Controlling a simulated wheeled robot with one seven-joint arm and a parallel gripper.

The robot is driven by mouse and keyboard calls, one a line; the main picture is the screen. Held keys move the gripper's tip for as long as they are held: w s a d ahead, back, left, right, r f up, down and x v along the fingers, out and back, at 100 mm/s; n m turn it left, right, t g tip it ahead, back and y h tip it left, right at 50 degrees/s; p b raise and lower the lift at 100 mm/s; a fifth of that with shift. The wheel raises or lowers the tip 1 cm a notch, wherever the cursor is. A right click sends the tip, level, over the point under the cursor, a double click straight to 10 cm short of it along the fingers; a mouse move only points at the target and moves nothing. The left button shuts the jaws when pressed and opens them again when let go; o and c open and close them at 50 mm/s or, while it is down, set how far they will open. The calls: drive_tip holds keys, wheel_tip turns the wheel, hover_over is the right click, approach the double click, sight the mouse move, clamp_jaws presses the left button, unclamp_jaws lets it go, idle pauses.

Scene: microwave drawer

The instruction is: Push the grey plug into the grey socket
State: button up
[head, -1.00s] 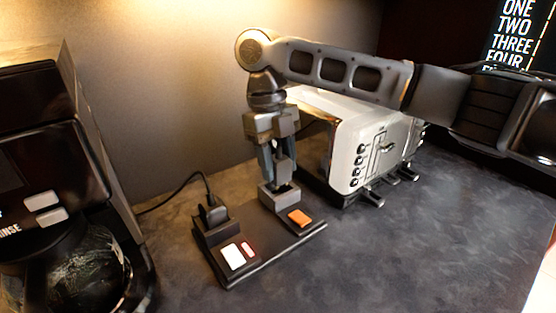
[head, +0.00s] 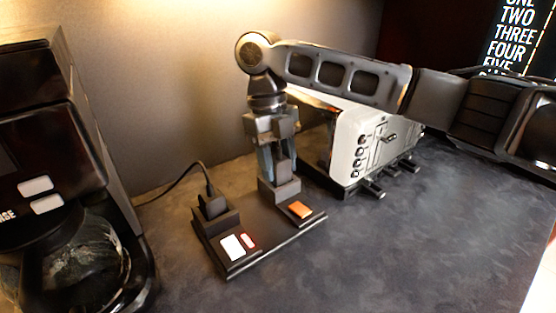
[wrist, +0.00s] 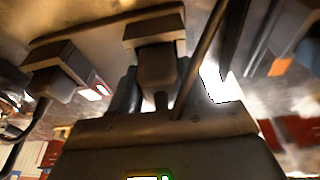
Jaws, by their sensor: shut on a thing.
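The grey plug (head: 282,172) is between the fingers of my gripper (head: 275,172), which points down and is shut on it. The grey socket (head: 281,190) is a block at the back right of a black board (head: 262,240). The plug is upright directly over the socket and appears to meet its top. In the wrist view the plug (wrist: 157,68) meets the face of the socket (wrist: 153,32), lined up with it. The socket's opening is hidden, so I cannot tell how deep the plug sits.
A black plug (head: 212,202) with a cable stands in the board's left socket. The board also has an orange switch (head: 300,209) and a white button (head: 232,247). A coffee maker (head: 85,170) stands left and a toaster (head: 362,145) behind right. The right counter is clear.

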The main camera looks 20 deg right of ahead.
sight(276, 156)
drive_tip(key=shift+f, duration=0.35)
drive_tip(key=o, duration=1.1)
drive_tip(key=shift+r, duration=0.1)
drive_tip(key=v, duration=0.7)
drive_tip(key=shift+w+a+r, duration=0.1)
drive_tip(key=shift+a+r, duration=0.05)
drive_tip(key=shift+r, duration=0.2)
